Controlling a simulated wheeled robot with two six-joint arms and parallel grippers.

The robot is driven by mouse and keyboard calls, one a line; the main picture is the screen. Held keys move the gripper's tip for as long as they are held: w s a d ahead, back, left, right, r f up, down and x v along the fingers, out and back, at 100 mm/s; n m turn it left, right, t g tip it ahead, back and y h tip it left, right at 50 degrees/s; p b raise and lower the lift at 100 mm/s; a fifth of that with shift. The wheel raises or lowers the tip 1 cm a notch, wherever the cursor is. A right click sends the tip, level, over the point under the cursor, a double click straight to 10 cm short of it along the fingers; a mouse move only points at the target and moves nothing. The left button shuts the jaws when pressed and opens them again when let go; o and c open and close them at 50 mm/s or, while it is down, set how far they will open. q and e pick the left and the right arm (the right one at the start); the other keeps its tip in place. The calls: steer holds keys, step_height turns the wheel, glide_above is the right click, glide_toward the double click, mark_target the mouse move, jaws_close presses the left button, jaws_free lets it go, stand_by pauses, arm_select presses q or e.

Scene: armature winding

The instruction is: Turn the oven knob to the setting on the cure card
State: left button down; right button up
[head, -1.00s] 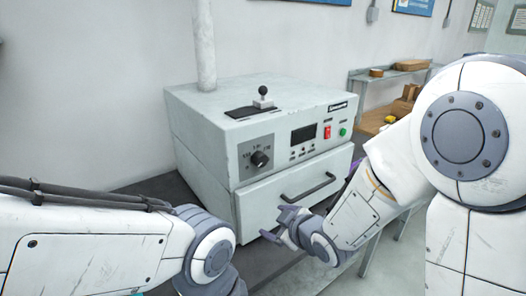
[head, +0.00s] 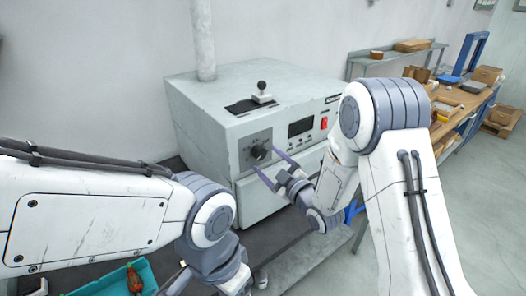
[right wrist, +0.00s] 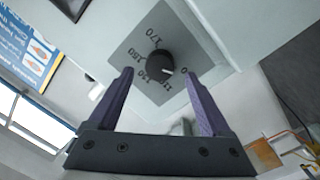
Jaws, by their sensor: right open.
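The oven (head: 225,140) is a pale grey box on a dark-topped bench. Its round black knob (head: 260,152) is on a grey dial plate (head: 247,141) at the left of the front panel. The right wrist view shows the knob (right wrist: 160,64) with a white mark pointing to the lower right, near the 0 end; the exact setting is hard to read. My right gripper (head: 264,159) is open, its purple fingers pointing at the knob, one to each side in the wrist view; contact cannot be told. My left arm is low left; its fingers do not show. I cannot make out a cure card.
A display (head: 301,127) and red switch (head: 324,123) are right of the knob. A lever (head: 262,93) stands on top. A teal tray (head: 80,289) lies at the bottom left. A cluttered workbench (head: 462,100) is at right.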

mark_target(259, 153)
steer(key=shift+p+x, duration=0.35)
steer(key=shift+x, duration=1.15)
jaws_close()
steer(key=shift+f, duration=0.1)
